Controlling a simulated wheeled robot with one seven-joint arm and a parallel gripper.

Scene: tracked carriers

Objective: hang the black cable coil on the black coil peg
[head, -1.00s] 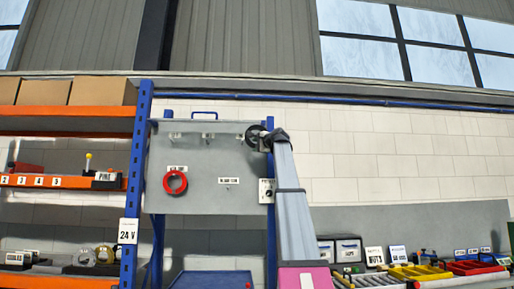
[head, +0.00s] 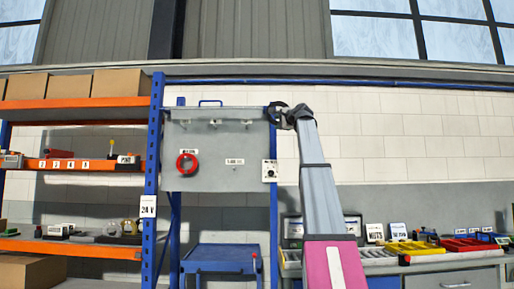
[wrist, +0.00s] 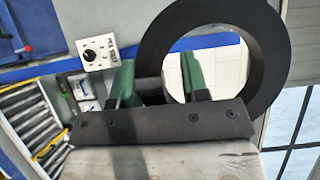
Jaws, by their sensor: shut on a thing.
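The black cable coil (head: 273,113) is a thick black ring, in front of the top right corner of the grey board (head: 212,181) in the head view. My gripper (head: 287,114) is shut on it. In the wrist view the coil (wrist: 264,42) fills the upper right, its left side between the green fingers of my gripper (wrist: 157,78). A small bare peg (head: 234,168) stands out of the board's lower middle, under a white label too small to read. The coil is up and to the right of this peg, apart from it.
A red coil (head: 187,164) hangs on the board left of the bare peg. Several hooks (head: 215,124) line the board's top. A white dial box (head: 270,171) sits at its right edge. A blue cart (head: 222,260) stands below; an orange shelf rack (head: 80,102) is left.

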